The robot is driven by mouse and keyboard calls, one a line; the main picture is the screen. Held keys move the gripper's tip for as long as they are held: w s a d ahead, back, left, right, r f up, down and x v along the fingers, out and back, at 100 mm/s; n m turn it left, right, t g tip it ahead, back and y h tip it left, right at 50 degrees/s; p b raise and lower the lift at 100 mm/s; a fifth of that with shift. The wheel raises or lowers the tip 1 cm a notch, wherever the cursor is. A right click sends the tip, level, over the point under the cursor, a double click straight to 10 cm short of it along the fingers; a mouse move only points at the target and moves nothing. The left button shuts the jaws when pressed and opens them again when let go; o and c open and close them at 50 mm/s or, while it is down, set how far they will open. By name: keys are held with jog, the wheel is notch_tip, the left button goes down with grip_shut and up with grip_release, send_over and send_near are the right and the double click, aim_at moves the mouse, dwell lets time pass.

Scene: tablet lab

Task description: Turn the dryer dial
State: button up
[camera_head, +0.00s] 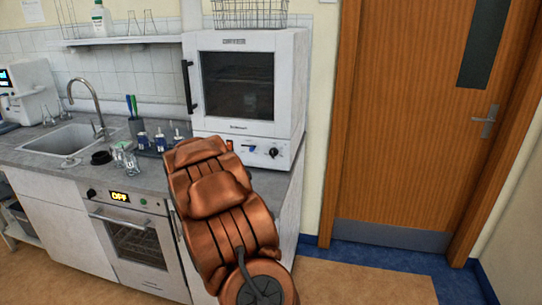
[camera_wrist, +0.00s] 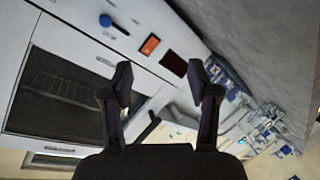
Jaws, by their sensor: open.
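The dryer (camera_head: 287,85) is a white box with a dark door window, standing on the counter. Its dial (camera_head: 274,152) is a dark knob at the right of the lower front panel. In the head view my copper arm hides the gripper and the panel's left part.
An orange switch (camera_wrist: 150,44) and a dark display (camera_wrist: 173,63) lie on the panel. The dryer's black door handle (camera_head: 188,87) juts out at the left. Glassware (camera_head: 124,156) and a sink (camera_head: 65,140) are on the counter. Floor by the door is clear.

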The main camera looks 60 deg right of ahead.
aim_at(272, 155)
jog(key=shift+s+d+f+m+g+h+p, duration=0.15)
jog(key=shift+s+d+g+h+p, duration=0.65)
jog(key=shift+d, duration=2.5)
jog(key=shift+s+d+f+m+g+h+p, duration=0.2)
jog(key=shift+s+d+g+h, duration=0.7)
jog(key=shift+d, duration=2.35)
jog(key=shift+s+d+m+g+h+p, duration=0.3)
jog(key=shift+s+d+h, duration=1)
jog(key=shift+d, duration=2)
jog(key=shift+s+y, duration=0.25)
jog(key=shift+y, duration=0.05)
jog(key=c, duration=1.1)
jog(key=shift+c, duration=0.2)
